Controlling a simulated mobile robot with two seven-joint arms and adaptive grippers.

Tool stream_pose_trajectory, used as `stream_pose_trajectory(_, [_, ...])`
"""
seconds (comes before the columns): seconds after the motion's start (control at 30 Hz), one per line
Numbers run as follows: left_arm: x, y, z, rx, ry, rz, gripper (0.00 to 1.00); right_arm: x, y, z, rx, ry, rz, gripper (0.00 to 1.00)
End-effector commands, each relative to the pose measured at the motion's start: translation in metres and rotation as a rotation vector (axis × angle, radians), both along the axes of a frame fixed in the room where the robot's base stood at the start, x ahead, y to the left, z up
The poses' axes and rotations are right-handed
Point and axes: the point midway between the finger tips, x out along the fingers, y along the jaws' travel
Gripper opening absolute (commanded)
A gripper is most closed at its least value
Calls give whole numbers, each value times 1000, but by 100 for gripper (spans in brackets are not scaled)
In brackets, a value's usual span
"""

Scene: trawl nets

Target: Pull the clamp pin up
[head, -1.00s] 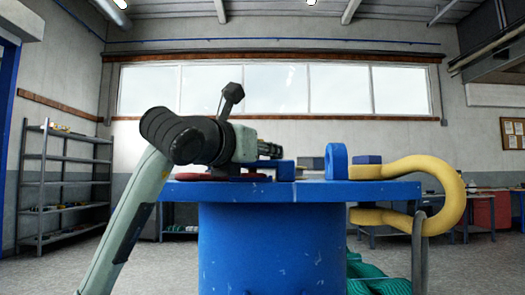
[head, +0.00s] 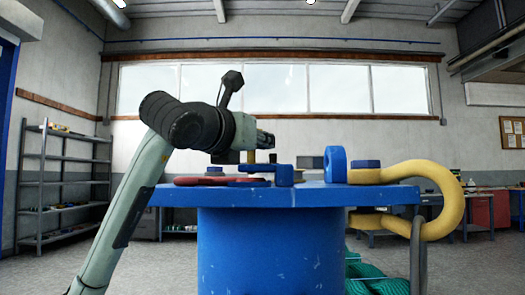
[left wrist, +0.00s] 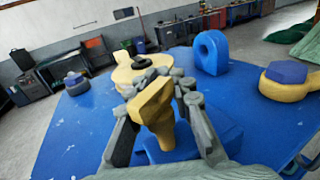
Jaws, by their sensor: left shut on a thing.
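A yellow clamp pin (left wrist: 154,100) with a wide head is between the two fingers of my left gripper (left wrist: 155,88) in the left wrist view. The gripper is shut on it. In the head view my left gripper (head: 265,138) is above the table, with a short yellowish stem (head: 251,157) showing beneath it. A low blue clamp part (head: 268,168) sits under the gripper on the table. In the left wrist view blue parts (left wrist: 175,145) lie below the pin. Whether the pin's lower end is clear of them I cannot tell. My right gripper is in neither view.
The round blue table (head: 300,196) carries an upright blue ring lug (head: 335,164). A large yellow shackle (head: 440,180) hangs over its right edge. A flat red piece (head: 205,181) lies at the left. A yellow plate with a black ring (left wrist: 140,66) lies beyond the pin.

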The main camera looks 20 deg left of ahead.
Motion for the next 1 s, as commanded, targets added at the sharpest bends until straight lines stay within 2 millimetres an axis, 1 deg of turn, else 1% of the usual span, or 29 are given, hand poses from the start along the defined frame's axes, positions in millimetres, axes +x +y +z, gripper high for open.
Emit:
stream_pose_trajectory(0.03, [0, 3, 9, -3, -2, 7, 0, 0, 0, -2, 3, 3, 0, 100])
stream_pose_trajectory(0.13, [0, 3, 11, -3, -2, 7, 0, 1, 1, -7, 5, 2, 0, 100])
stream_pose_trajectory(0.33, [0, 4, 13, -7, -9, 8, 0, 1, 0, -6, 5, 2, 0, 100])
stream_pose_trajectory(0.37, [0, 4, 13, -8, -10, 9, 19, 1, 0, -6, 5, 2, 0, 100])
stream_pose_trajectory(0.47, [0, 4, 13, -7, -10, 7, 32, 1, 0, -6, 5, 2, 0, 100])
stream_pose_trajectory(0.5, [0, 3, 13, -7, -9, 7, 34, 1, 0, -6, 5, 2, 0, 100])
stream_pose_trajectory(0.73, [0, 2, 10, -3, -5, 4, 34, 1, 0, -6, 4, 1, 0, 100])
stream_pose_trajectory(0.83, [-3, 2, 10, -2, -4, 4, 34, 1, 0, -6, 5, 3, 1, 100])
stream_pose_trajectory(0.93, [-15, 4, 10, -1, -7, 4, 34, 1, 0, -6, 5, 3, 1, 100])
stream_pose_trajectory(1.0, [-27, 6, 10, -1, -8, 3, 34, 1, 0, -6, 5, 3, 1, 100])
